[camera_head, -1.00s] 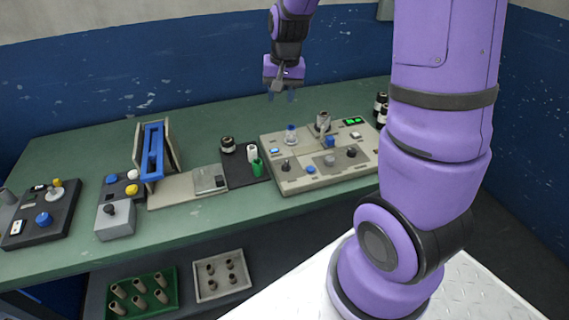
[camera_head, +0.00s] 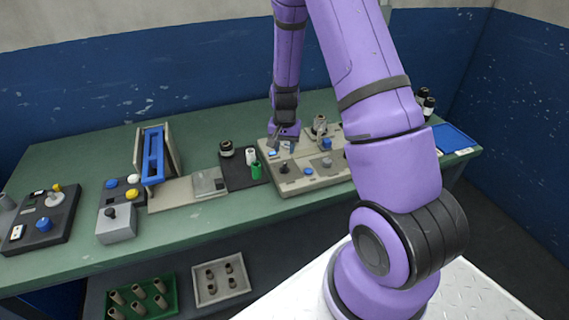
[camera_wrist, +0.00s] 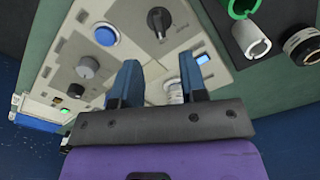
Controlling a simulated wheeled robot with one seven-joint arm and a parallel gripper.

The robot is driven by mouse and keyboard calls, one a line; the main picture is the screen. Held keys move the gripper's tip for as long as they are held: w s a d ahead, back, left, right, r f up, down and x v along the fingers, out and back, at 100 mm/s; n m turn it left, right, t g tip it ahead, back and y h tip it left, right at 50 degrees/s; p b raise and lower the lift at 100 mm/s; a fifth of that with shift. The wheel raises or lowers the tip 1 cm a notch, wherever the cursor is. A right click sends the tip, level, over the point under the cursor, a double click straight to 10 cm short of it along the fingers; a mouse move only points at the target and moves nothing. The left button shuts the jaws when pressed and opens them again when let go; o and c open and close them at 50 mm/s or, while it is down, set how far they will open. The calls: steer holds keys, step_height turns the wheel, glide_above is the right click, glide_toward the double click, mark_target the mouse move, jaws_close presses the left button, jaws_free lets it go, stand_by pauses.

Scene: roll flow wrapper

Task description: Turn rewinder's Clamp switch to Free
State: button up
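The beige control panel (camera_head: 318,178), likely the rewinder, stands on the bench. It also fills much of the wrist view (camera_wrist: 135,62). A black switch knob (camera_wrist: 157,20) with small printed marks sits near its edge; it also shows in the head view (camera_head: 284,168). A grey knob (camera_wrist: 87,67) lies beyond a blue button (camera_wrist: 105,35). Labels are too blurred to tell which switch is Clamp. My gripper (camera_head: 281,147) is above the panel's left part. In the wrist view my gripper (camera_wrist: 160,62) has its two fingers apart, with nothing held.
A pale cylindrical fitting (camera_wrist: 173,92) shows between the fingers, on the panel. A dark mat with a green cup (camera_head: 257,170) and a white ring (camera_head: 250,155) lies left of the panel. A blue-framed stand (camera_head: 153,155) is further left.

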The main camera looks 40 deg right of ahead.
mark_target(285, 164)
step_height(285, 164, down, 7)
steer(key=shift+f, duration=0.15)
stand_by(0.4)
jaws_close()
